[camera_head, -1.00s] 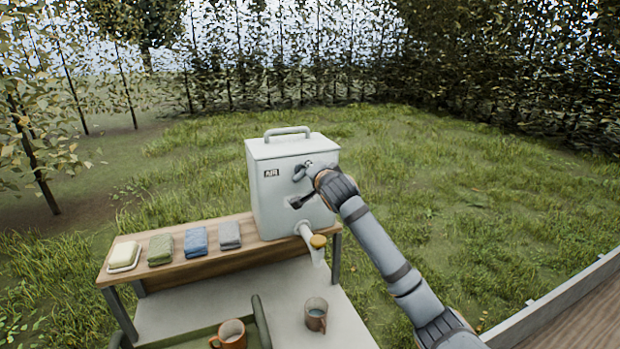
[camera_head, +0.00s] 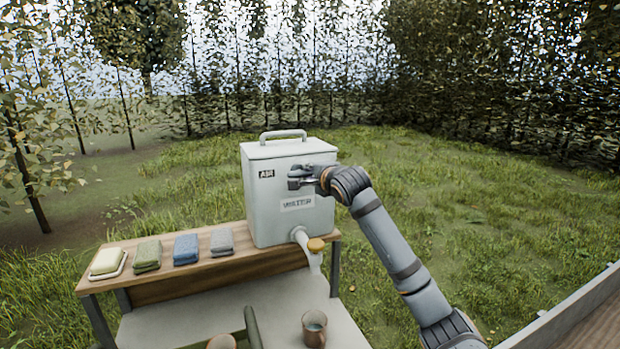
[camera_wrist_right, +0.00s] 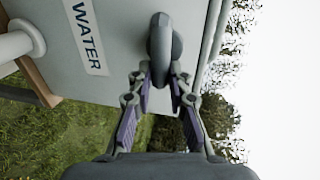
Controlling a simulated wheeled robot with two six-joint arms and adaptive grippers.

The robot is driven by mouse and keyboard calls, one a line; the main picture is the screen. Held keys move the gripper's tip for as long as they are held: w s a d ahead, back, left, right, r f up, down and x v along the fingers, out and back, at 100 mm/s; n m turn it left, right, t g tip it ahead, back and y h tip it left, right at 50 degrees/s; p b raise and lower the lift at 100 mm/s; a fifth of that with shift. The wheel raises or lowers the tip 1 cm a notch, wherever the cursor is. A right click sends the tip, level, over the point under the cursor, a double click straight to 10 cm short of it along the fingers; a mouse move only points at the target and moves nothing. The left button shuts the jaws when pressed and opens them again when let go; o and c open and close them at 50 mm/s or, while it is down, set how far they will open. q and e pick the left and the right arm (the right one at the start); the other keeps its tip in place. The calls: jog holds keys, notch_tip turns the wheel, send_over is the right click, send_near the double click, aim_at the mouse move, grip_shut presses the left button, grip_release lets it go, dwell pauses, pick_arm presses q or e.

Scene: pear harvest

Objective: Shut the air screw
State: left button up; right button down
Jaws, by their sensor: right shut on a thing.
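The water tank (camera_head: 262,211) is a pale grey box with a top handle and labels reading AIR and WATER. The air screw (camera_wrist_right: 164,48) is a rounded grey knob on its front, seen in the right wrist view. My right gripper (camera_wrist_right: 161,82) has a finger on each side of the knob and is shut on it. In the head view the right gripper (camera_head: 301,179) is at the upper front of the tank, right of the AIR label (camera_head: 266,174), and largely hides the screw. My left gripper is not in view.
The tank stands on a wooden shelf (camera_head: 206,252) with soap (camera_head: 107,262), a green cloth (camera_head: 147,255), a blue cloth (camera_head: 186,249) and a grey cloth (camera_head: 221,241). A mug (camera_head: 314,328) stands lower down.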

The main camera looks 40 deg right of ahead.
dwell(0.4)
jog(key=c, duration=1.3)
grip_release()
jog(key=shift+o, duration=0.2)
jog(key=shift+s, duration=0.1)
jog(key=v, duration=0.7)
jog(key=shift+s, duration=0.15)
